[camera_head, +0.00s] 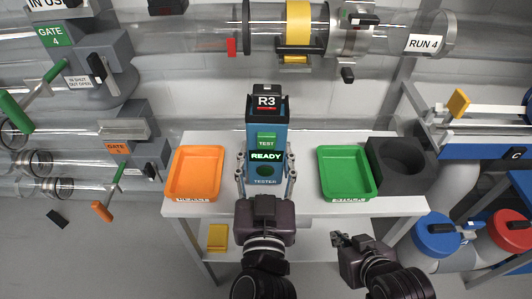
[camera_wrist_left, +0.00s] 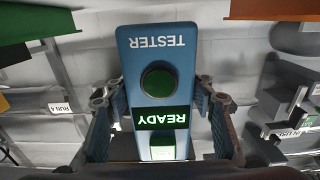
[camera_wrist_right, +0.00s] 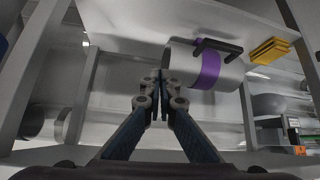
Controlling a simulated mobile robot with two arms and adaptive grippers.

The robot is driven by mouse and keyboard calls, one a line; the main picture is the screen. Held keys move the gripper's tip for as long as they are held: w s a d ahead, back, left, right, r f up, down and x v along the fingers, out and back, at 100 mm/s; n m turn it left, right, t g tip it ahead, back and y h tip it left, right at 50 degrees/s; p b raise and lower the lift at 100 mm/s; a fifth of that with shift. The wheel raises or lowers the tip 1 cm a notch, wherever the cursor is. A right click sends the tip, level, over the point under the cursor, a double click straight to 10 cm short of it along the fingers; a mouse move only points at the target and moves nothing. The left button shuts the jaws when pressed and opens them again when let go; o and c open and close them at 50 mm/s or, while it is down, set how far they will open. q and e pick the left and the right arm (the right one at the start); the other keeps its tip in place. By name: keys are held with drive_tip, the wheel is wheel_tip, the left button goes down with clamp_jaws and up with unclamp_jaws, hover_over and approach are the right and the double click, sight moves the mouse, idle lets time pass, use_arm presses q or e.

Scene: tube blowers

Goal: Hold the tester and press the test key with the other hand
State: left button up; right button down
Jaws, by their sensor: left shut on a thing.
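The blue tester (camera_head: 265,140) is upright over the middle of the table, with a dark top part marked R3, a green key under the TEST label (camera_head: 266,141) and a lit READY display (camera_head: 266,156). In the left wrist view the tester (camera_wrist_left: 155,60) shows upside down, with a round dark green disc. My left gripper (camera_head: 265,178) is shut on the tester, one finger on each side of its lower body. My right gripper (camera_head: 340,238) is below the table's front edge, apart from the tester. In the right wrist view its fingertips (camera_wrist_right: 160,82) meet with nothing between them.
An orange tray (camera_head: 173,178) is left of the tester; a green tray (camera_head: 327,188) and a dark block with a round hole (camera_head: 402,160) are right. The white table (camera_head: 300,205) has a lower shelf. Clear tubes with gates run behind and left.

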use_arm(q)
drive_tip(key=shift+d+f+b, duration=0.1)
drive_tip(key=shift+f+b, duration=0.05)
drive_tip(key=shift+b, duration=0.2)
use_arm(e)
drive_tip(key=shift+t, duration=0.9)
drive_tip(key=shift+w+a+r, duration=0.3)
drive_tip(key=shift+w+r, duration=0.35)
drive_tip(key=shift+w, duration=0.15)
drive_tip(key=shift+w+a+r, duration=0.25)
drive_tip(key=shift+w+r, duration=0.35)
drive_tip(key=shift+w, duration=0.15)
use_arm(q)
drive_tip(key=shift+f+b, duration=0.3)
use_arm(e)
drive_tip(key=shift+w+a+r+t+y, duration=0.25)
drive_tip(key=shift+w+r+t, duration=0.15)
drive_tip(key=shift+w+r, duration=0.25)
drive_tip(key=shift+w+a+r+t+y, duration=0.2)
drive_tip(key=shift+w+r+t, duration=0.25)
drive_tip(key=shift+r, duration=0.2)
